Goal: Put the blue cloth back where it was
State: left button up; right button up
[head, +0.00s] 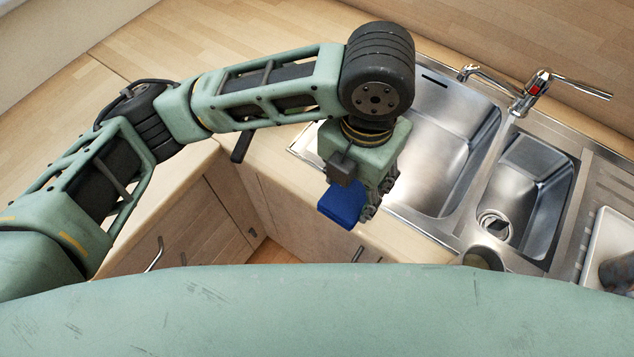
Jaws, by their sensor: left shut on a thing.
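My left gripper (372,206) hangs down at the front edge of the counter, beside the large sink basin. It is shut on the blue cloth (342,205), which sticks out from it towards the left as a small folded, dark blue piece. The gripper's fingers are partly hidden by its own body and by the cloth. My right gripper is not in the picture.
The steel sink (440,150) has a large basin and a smaller basin (525,185), with a tap (535,92) behind. A white tray (612,235) with a dark item stands at right.

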pick_arm(q)
jog(key=w+a+f, duration=0.2)
jog(key=w+a+f+p, duration=0.1)
jog(key=w+a+f, duration=0.1)
jog(key=w, duration=0.1)
jog(key=w+a+f+p, duration=0.1)
jog(key=w+a, duration=0.1)
jog(key=w, duration=0.1)
jog(key=shift+a+f, duration=0.1)
jog(key=shift+f, duration=0.3)
jog(key=shift+w+a+f+p, duration=0.1)
jog(key=shift+w+f+p, duration=0.1)
jog(key=shift+f+p, duration=0.2)
notch_tip(320, 180, down, 3)
jog(key=shift+f+p, duration=0.15)
jog(key=shift+p, duration=0.5)
jog(key=shift+f, duration=0.55)
jog(key=o, duration=1)
